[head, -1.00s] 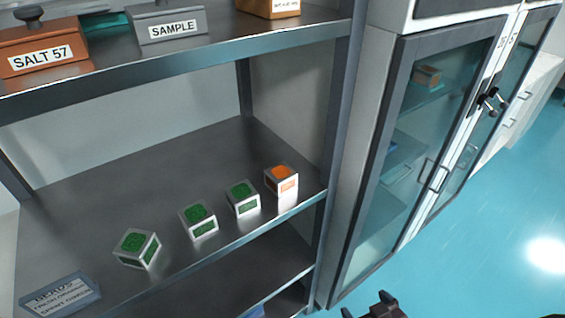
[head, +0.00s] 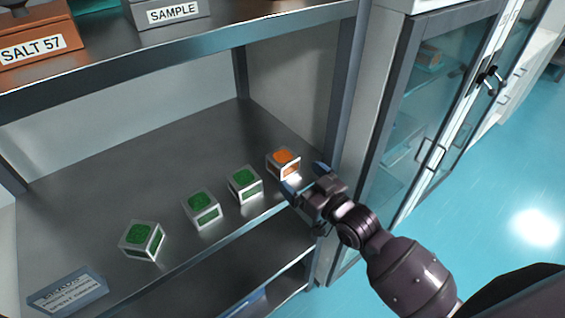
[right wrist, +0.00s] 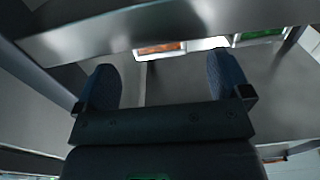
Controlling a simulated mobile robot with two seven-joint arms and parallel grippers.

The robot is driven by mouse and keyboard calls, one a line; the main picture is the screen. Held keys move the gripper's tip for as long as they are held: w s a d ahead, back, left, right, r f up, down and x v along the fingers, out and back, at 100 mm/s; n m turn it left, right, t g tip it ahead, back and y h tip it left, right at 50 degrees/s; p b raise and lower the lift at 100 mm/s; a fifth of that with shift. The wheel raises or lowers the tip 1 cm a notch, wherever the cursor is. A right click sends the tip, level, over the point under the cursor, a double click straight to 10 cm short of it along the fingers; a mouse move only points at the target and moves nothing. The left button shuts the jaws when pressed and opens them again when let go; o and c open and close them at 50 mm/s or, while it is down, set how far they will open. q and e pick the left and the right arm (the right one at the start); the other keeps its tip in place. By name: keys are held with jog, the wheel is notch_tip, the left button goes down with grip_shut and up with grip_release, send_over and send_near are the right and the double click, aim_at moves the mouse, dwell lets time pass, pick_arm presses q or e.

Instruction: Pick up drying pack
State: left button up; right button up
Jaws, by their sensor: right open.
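A small white cube with orange faces (head: 283,161) stands at the right end of a row on the middle shelf. Several similar cubes with green faces stand to its left, the nearest being a green cube (head: 244,183). Which is the drying pack is not readable. My right gripper (head: 305,178) is open at the shelf's front edge, just in front of the orange cube, with nothing between its fingers. In the right wrist view, the orange cube (right wrist: 160,48) shows beyond the two fingers, and a green cube (right wrist: 258,37) is at the upper right. My left gripper is out of view.
The middle shelf (head: 120,185) has free room behind the cubes. A blue-grey labelled box (head: 68,292) lies at its front left. The upper shelf (head: 200,50) holds the SALT 57 and SAMPLE boxes. A shelf post and glass-door cabinet (head: 400,140) stand right.

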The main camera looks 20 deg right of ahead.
aim_at(285, 159)
jog(key=shift+r+x, duration=0.15)
jog(key=shift+x, duration=1.5)
jog(key=shift+r+x, duration=0.1)
jog(key=shift+x, duration=1.55)
jog(key=c, duration=1.1)
jog(key=shift+o, duration=0.2)
jog(key=shift+r, duration=0.1)
jog(key=shift+r, duration=0.8)
jog(key=v, duration=1.8)
